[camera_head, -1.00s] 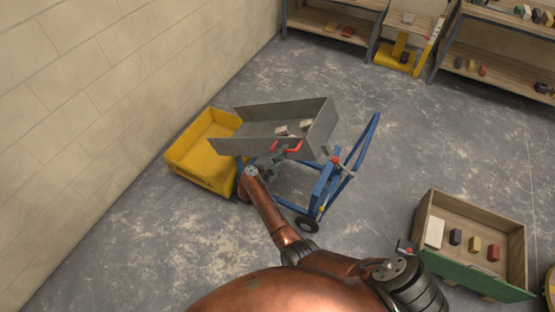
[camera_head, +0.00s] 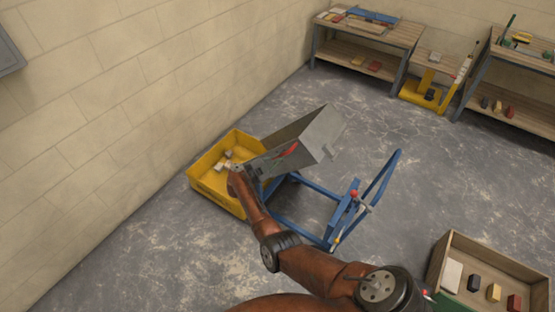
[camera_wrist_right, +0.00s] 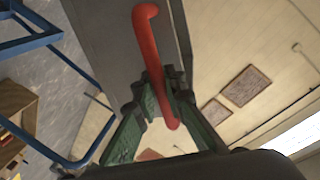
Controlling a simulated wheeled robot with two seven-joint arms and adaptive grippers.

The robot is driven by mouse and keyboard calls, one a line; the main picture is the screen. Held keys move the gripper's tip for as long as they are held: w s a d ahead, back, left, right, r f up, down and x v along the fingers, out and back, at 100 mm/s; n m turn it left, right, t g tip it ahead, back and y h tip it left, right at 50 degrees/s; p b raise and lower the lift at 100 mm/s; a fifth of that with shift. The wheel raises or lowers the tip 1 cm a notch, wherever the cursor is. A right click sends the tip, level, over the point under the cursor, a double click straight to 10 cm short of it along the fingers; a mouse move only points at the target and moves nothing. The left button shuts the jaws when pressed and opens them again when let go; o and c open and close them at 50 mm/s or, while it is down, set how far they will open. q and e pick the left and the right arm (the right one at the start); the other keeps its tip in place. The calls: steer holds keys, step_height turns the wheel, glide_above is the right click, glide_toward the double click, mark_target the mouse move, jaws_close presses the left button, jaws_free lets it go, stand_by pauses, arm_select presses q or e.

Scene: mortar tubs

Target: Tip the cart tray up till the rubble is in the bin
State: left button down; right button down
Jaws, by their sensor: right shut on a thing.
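The grey cart tray (camera_head: 316,131) is tipped steeply toward the yellow bin (camera_head: 215,190), its far end raised and its low end at the bin. Pale rubble pieces (camera_head: 223,164) lie inside the bin. The inside of the tray is mostly hidden, so I cannot tell whether any rubble is left there. My right gripper (camera_head: 276,160) is shut on the red handle (camera_head: 288,152) on the tray's side. The wrist view shows its green fingers (camera_wrist_right: 160,110) around the red handle (camera_wrist_right: 146,45). My left gripper is not in view.
The blue cart frame (camera_head: 310,188) stands on the floor under and right of the tray. A wooden crate (camera_head: 500,262) with several blocks is at the lower right. Shelves (camera_head: 368,35) stand at the back. A block wall (camera_head: 110,110) runs close behind the bin. Open floor lies between.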

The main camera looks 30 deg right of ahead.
stand_by(0.4)
steer(key=c, duration=2)
jaws_free()
steer(key=v, duration=1.2)
steer(key=shift+d+f, duration=0.1)
